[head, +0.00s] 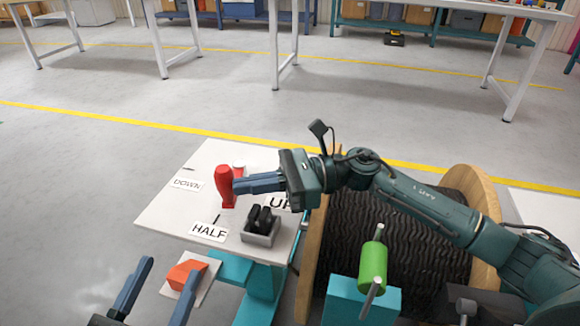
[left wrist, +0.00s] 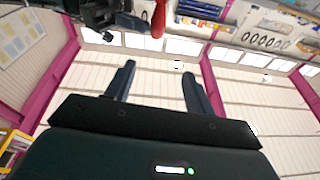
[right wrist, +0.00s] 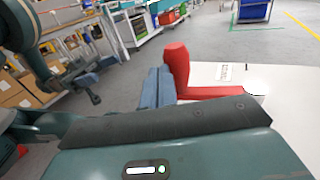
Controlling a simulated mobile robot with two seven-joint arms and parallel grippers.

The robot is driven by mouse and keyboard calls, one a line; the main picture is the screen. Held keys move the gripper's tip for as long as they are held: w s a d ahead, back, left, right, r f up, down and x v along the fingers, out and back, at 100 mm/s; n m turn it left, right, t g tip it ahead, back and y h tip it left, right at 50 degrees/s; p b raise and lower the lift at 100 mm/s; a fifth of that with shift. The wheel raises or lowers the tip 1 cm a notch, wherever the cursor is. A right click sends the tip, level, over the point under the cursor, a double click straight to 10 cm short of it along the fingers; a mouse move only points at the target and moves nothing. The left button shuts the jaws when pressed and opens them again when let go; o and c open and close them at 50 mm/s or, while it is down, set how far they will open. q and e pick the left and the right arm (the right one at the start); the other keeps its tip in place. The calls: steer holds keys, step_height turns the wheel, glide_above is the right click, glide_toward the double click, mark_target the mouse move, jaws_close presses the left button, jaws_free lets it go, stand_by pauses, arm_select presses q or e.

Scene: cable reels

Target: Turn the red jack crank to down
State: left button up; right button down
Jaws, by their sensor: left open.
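The red jack crank (head: 225,188) has an upright handle over a white panel (head: 160,215) with labels DOWN (head: 186,184), HALF (head: 208,232) and UP (head: 278,203). The handle stands to the right of DOWN and above HALF. In the right wrist view the crank's red handle (right wrist: 176,66) has its arm running right from its base. My right gripper (head: 236,187) is shut, its fingers side by side against or very near the handle, not around it. My left gripper (head: 175,266) is open and empty, low and nearer me. The handle also shows at the top of the left wrist view (left wrist: 158,18).
A grey block with black rockers (head: 260,227) sits at the panel's right edge. An orange block on a pale plate (head: 187,274) lies near my left fingers. A large wooden cable reel (head: 310,262) and a green cylinder (head: 372,266) stand right. Floor to the left is clear.

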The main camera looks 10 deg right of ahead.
steer(key=shift+a, duration=1.2)
arm_select(q)
steer(key=shift+d+r+h+b, duration=0.15)
steer(key=shift+r+h+b, duration=0.15)
steer(key=shift+b, duration=0.05)
arm_select(e)
steer(key=shift+w+a, duration=0.1)
steer(key=shift+a, duration=0.5)
arm_select(q)
steer(key=shift+w+f, duration=0.1)
steer(key=shift+f, duration=0.1)
